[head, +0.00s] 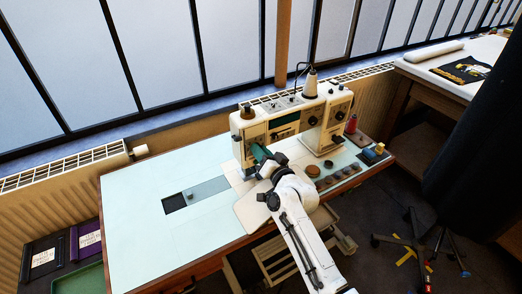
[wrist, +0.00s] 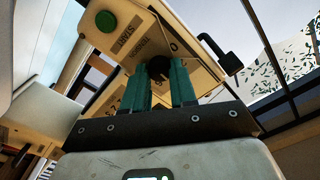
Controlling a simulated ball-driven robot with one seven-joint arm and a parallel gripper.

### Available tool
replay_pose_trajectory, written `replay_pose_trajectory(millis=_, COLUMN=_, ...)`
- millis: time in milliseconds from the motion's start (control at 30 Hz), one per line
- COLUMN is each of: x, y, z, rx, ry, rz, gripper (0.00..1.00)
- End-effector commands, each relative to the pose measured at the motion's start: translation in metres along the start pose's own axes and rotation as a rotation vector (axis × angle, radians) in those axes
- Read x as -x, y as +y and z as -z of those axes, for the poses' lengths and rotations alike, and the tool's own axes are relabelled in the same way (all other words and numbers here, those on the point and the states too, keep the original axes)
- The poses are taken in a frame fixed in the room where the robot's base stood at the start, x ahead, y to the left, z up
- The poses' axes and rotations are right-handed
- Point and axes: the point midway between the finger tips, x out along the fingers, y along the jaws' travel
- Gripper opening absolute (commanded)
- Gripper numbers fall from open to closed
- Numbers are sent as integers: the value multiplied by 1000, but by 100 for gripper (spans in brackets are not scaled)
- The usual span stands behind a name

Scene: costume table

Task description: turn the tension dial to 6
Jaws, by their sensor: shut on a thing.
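The cream sewing machine (head: 283,122) stands on the pale table. My gripper (head: 262,155) reaches up to the left end of the machine, in front of its head. In the wrist view the machine's face (wrist: 135,40) fills the top, with printed lettering, a green round button (wrist: 106,21) and a dark tension dial (wrist: 158,67). My gripper's green fingers (wrist: 170,82) are shut on the dial, one on each side. The dial's lower part and most of its number markings are hidden by the fingers, so I cannot read its setting.
The pale table (head: 140,215) is clear on the left, apart from a grey inset strip (head: 196,194). Several round brown pieces lie right of my arm. A red spool (head: 351,124) and a blue-and-yellow item (head: 374,153) are near the right edge. A dark lever (wrist: 222,52) sticks out beside the machine's face.

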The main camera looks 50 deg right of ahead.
Motion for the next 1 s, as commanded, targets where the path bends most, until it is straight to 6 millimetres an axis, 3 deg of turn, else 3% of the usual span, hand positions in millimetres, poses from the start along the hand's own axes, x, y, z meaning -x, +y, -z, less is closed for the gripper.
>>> replay_pose_trajectory(millis=600, x=1, y=1, z=-1, rx=-561, ry=-3, rz=-3, gripper=0)
replay_pose_trajectory(millis=1000, x=1, y=2, z=-2, rx=-771, ry=-3, rz=-3, gripper=0)
